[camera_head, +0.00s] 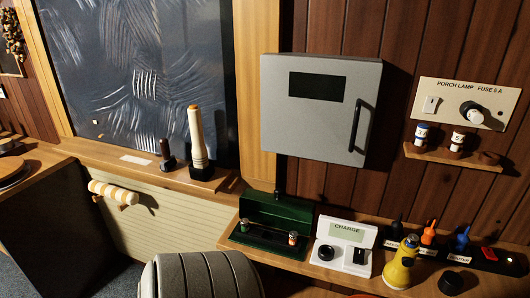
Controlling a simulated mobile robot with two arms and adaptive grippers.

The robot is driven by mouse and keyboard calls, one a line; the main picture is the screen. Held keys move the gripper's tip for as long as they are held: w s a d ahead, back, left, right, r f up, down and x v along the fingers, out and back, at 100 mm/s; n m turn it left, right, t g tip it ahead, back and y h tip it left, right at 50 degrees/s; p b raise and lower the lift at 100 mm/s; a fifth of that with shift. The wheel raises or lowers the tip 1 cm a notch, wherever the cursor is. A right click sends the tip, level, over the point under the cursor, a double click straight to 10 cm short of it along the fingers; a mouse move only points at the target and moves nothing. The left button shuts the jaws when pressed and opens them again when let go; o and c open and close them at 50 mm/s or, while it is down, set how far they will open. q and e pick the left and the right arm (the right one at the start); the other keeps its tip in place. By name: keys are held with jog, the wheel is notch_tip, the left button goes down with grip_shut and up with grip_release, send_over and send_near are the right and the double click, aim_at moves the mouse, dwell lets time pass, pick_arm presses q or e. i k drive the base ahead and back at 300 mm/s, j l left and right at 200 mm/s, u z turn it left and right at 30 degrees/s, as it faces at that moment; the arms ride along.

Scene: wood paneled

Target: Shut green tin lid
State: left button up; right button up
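The green tin (258,239) sits on the wooden shelf below the grey wall cabinet. Its dark green lid (277,213) stands raised along the back edge, so the tin is open. Two small capped cylinders, one at the left (245,225) and one at the right (293,238), show at the tin with a thin bar between them. Neither of my grippers is in view.
A white CHARGE unit (342,245) stands close to the tin's right. The grey cabinet (320,107) hangs above. A grey ribbed shape (200,276) rises at the bottom, left of the tin.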

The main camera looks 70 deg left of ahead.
aim_at(287, 214)
jog(key=u, duration=2.1)
